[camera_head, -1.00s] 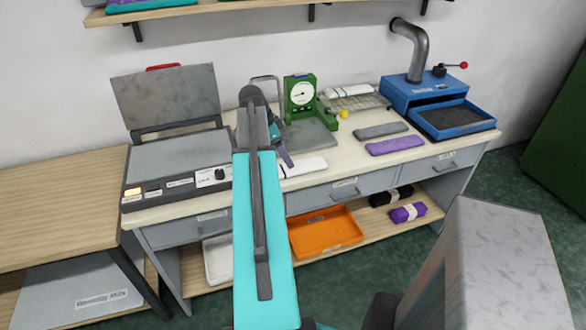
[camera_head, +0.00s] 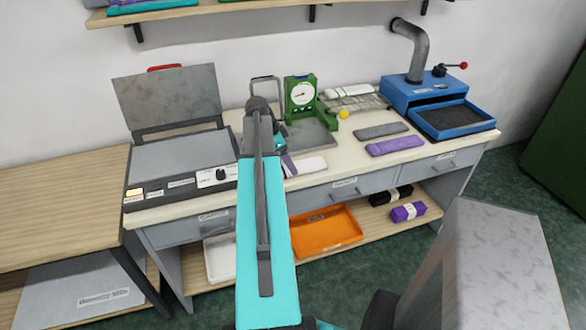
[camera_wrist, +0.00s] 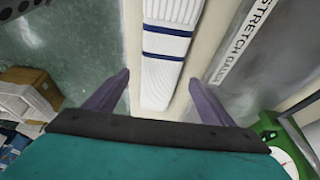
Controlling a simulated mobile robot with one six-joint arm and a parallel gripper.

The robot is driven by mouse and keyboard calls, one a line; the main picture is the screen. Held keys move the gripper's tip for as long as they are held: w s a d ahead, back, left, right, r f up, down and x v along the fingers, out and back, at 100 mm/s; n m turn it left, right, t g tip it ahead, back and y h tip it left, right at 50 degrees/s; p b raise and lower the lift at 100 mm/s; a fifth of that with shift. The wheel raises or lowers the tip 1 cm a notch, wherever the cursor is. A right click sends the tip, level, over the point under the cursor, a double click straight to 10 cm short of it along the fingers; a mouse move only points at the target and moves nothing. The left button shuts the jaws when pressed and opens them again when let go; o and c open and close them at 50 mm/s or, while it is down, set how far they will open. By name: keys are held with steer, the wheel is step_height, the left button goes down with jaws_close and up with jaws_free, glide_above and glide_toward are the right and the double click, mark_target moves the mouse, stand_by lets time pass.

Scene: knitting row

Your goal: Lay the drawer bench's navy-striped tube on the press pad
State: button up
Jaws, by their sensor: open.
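The navy-striped tube is a flat white ribbed piece with two navy bands (camera_wrist: 165,58), lying on the bench's pale top near the front edge. In the head view its white end (camera_head: 305,168) shows just right of my gripper (camera_head: 285,160), partly hidden by my arm. In the wrist view my gripper (camera_wrist: 160,80) is open, its two purple fingers on either side of the tube's near end, with gaps to both. It holds nothing. The press pad (camera_head: 185,158) is the grey slab under the raised lid at the bench's left end, clear of items.
A green dial gauge (camera_head: 301,96) with a grey plate stands behind the tube. A grey strip (camera_head: 381,131) and a purple strip (camera_head: 394,146) lie to the right. Beyond them is a blue box with a pipe (camera_head: 425,93). An orange tray (camera_head: 326,231) sits below.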

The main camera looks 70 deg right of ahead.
steer(key=shift+p+x, duration=0.45)
steer(key=shift+x, duration=1.1)
steer(key=shift+c, duration=0.3)
steer(key=c, duration=1.1)
